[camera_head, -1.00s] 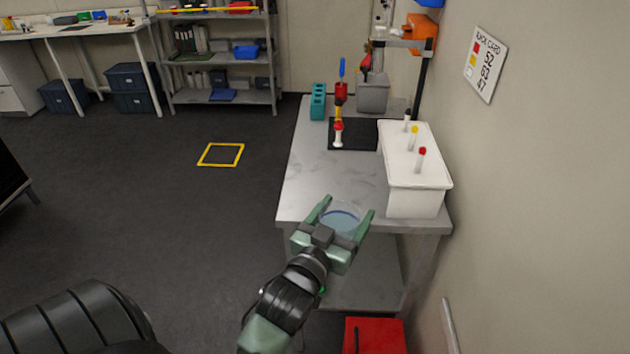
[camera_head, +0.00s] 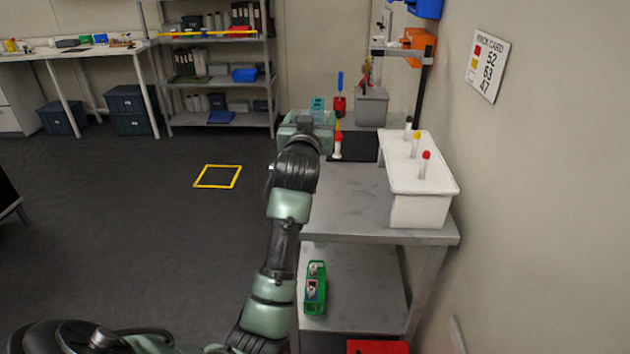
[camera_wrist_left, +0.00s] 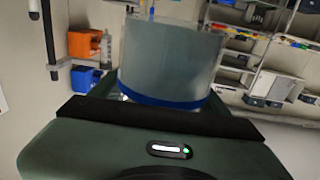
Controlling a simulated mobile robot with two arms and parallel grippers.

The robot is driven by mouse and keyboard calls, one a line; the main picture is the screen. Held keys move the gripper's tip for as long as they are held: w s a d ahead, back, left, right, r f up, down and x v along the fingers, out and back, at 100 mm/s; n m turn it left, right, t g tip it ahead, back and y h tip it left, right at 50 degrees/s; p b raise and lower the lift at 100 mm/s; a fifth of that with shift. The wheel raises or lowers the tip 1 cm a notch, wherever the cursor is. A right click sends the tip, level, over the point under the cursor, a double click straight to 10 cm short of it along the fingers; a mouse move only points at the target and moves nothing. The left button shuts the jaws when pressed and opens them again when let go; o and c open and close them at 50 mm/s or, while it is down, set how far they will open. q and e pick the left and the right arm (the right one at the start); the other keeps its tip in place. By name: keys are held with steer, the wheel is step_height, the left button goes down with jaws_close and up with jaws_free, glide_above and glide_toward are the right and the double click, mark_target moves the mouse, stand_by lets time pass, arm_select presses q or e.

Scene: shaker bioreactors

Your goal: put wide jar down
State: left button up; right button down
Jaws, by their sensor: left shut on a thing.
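I cannot tell whether the jar touches anything below. My right gripper is not in view.
The grey bench (camera_head: 350,198) has free room in front. A white box (camera_head: 420,208) with capped tubes stands on its right.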

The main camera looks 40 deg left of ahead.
arm_select(q)
step_height(320, 180, down, 15)
steer(key=shift+f, duration=0.1)
stand_by(0.3)
steer(key=shift+f+b, duration=0.15)
steer(key=shift+b, duration=0.2)
steer(key=o, duration=1.6)
steer(key=shift+o, duration=0.3)
